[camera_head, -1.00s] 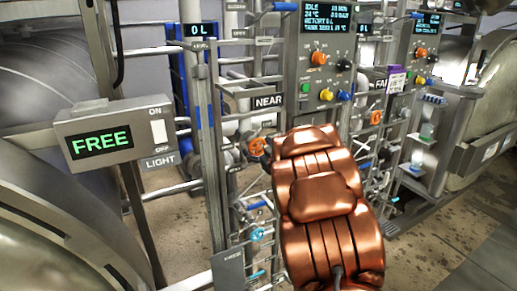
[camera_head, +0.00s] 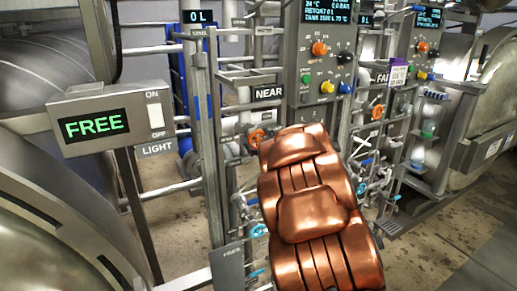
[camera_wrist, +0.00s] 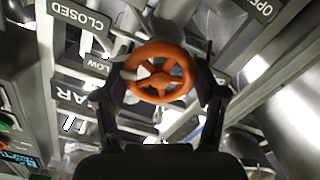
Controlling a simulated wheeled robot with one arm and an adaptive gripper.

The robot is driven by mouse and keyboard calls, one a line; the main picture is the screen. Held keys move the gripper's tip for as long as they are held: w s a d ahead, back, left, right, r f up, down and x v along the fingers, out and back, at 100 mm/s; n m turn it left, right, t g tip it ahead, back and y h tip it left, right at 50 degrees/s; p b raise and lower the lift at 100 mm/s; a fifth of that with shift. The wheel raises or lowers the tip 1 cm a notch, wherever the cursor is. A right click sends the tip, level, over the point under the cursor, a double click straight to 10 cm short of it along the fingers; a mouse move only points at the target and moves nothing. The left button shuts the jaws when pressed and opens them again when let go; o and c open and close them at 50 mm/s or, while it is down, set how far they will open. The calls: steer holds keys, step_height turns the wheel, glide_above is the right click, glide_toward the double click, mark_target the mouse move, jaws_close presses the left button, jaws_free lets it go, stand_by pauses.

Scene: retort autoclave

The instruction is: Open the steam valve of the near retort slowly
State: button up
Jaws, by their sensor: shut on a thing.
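The orange steam valve handwheel (camera_wrist: 160,79) of the near retort sits between my two fingers in the wrist view. My gripper (camera_wrist: 164,69) is shut on it, with a dark finger at each side of the rim. A pale pointer shows at the wheel's left edge. CLOSED (camera_wrist: 79,15), LOW (camera_wrist: 97,65) and OPEN (camera_wrist: 258,8) plates appear upside down around it. In the head view an orange handwheel (camera_head: 256,138) shows just left of my copper arm, below the NEAR plate (camera_head: 269,93). My arm hides the gripper there.
A control panel (camera_head: 319,95) with coloured knobs stands above my arm. A FREE sign with a light switch (camera_head: 97,125) stands at left, by a large steel vessel (camera_head: 45,225). Pipes and small blue-handled valves (camera_head: 258,230) crowd around my arm. Floor is clear at right.

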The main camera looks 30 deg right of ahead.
steer(key=n+b, duration=0.2)
steer(key=b, duration=0.1)
steer(key=shift+f+n, duration=0.3)
steer(key=shift+r+n+b, duration=0.2)
steer(key=shift+n+b, duration=1.15)
steer(key=shift+n, duration=0.25)
steer(key=shift+r, duration=0.1)
steer(key=o, duration=1.1)
steer(key=shift+o, duration=0.2)
steer(key=s+a, duration=0.1)
steer(key=s, duration=1.1)
